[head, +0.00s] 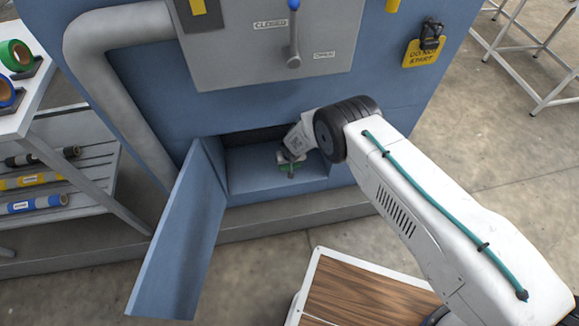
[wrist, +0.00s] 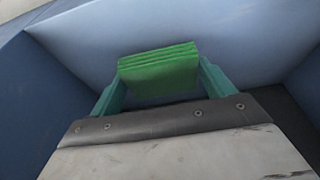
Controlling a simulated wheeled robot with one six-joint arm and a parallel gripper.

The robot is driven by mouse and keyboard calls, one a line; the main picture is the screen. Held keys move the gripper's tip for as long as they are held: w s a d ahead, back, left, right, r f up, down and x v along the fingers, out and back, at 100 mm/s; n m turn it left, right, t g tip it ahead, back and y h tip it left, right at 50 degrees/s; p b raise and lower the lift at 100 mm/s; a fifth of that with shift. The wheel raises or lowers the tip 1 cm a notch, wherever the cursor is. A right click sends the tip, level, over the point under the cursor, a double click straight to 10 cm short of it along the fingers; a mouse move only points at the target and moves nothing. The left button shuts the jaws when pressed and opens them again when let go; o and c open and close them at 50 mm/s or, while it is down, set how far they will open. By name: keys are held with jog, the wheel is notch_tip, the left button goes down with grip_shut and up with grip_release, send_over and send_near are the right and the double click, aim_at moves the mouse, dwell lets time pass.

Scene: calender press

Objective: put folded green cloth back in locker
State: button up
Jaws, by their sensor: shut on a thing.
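The folded green cloth (wrist: 158,72) is held between the two teal fingers of my gripper (wrist: 160,82) in the wrist view. Its folded layers show along the top edge. The locker door (head: 183,240) stands open to the left. I cannot tell whether the cloth touches the locker floor.
The locker's blue walls are close around my gripper. A lever (head: 294,40) between CLOSED and OPEN labels and a padlocked yellow tag (head: 424,50) are on the machine above. A rack (head: 60,180) with several rolls stands left. A wood-topped surface (head: 355,295) is in front.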

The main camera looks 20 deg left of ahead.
jog(key=shift+f, duration=1.75)
jog(key=shift+f, duration=0.2)
jog(key=o, duration=1)
jog(key=shift+c, duration=0.2)
jog(key=shift+r, duration=0.1)
jog(key=shift+r, duration=0.3)
jog(key=v, duration=0.7)
